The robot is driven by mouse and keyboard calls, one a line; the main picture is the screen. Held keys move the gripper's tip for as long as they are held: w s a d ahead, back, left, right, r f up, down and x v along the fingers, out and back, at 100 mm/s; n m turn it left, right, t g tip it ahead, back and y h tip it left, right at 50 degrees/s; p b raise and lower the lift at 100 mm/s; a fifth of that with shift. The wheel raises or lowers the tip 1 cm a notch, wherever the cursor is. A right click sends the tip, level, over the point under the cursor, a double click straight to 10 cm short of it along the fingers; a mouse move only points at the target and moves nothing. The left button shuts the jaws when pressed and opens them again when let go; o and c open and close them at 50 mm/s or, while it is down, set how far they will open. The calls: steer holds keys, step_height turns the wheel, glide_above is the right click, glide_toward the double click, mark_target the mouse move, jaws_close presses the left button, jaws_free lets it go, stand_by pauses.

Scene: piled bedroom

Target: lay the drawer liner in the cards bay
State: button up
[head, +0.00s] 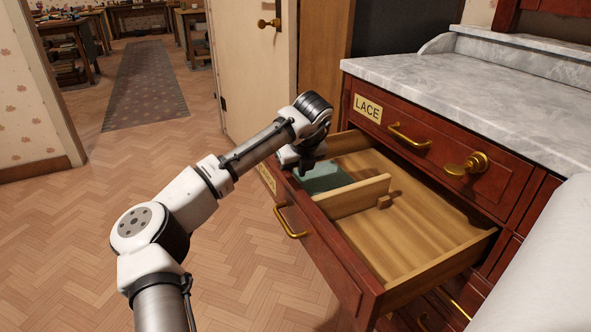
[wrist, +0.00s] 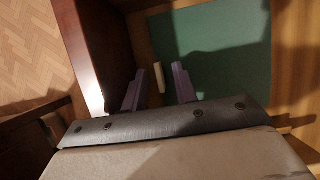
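The drawer liner (head: 322,177) is a flat teal sheet in the left bay of the open drawer (head: 430,255), left of a wooden divider (head: 352,197). In the wrist view the liner (wrist: 215,50) looks flat, with a small cream piece (wrist: 159,77) at its edge. My gripper (head: 306,170) is low over the liner's near left part, by the drawer front. In the wrist view its two fingers (wrist: 158,90) are apart, with the cream piece showing in the gap beyond them. Contact is unclear. The label on this drawer's front is mostly hidden by my arm.
A white rounded surface (head: 540,270) stands at right. Floor at left is clear.

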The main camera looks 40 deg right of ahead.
steer(key=shift+s+f, duration=0.25)
steer(key=shift+f, duration=0.4)
steer(key=shift+r+b, duration=0.15)
steer(key=shift+b, duration=0.25)
steer(key=p+v, duration=0.3)
steer(key=v, duration=1)
steer(key=shift+w+d+r, duration=0.15)
steer(key=shift+w, duration=0.25)
